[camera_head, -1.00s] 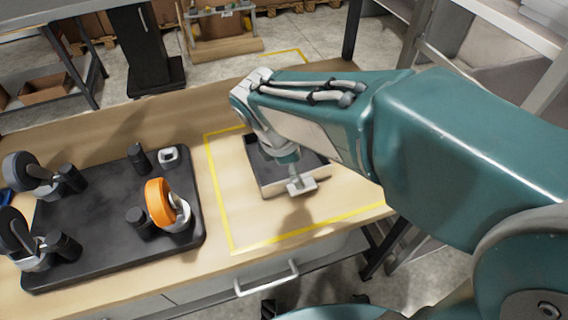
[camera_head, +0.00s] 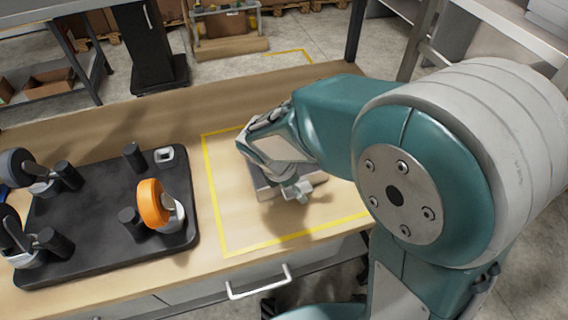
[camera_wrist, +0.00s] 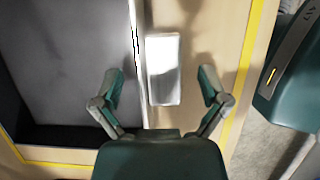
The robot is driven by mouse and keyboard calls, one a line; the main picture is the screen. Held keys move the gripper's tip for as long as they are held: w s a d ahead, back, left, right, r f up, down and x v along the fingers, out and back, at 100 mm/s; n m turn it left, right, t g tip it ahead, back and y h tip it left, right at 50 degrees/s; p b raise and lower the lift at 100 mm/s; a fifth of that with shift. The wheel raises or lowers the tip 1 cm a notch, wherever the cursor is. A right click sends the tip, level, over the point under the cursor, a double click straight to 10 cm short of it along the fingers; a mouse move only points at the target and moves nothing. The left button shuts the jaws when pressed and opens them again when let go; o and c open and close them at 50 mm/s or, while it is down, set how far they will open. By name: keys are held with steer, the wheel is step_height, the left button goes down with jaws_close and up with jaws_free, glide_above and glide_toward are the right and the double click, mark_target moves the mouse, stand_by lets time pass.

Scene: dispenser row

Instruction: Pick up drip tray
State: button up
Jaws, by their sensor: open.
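The drip tray is a dark, shallow tray with a pale front edge. In the head view the drip tray (camera_head: 263,187) lies inside a yellow taped rectangle on the bench, mostly hidden by my arm. In the wrist view its dark inside (camera_wrist: 70,70) fills the left, and a pale flat handle (camera_wrist: 163,70) sticks out from its edge. My gripper (camera_wrist: 160,85) is open, with one finger on each side of the handle and a gap on both sides. In the head view the gripper fingers are hard to make out behind my wrist.
A black board (camera_head: 100,215) with an orange wheel (camera_head: 153,203), grey wheels and black posts stands on the left of the bench. The yellow tape (camera_head: 212,190) surrounds the tray. A drawer handle (camera_head: 258,283) juts from the bench front. Bare wood lies around the tray.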

steer(key=shift+d+f, duration=0.1)
steer(key=shift+f, duration=0.4)
steer(key=shift+c, duration=0.3)
jaws_close()
steer(key=shift+r, duration=0.1)
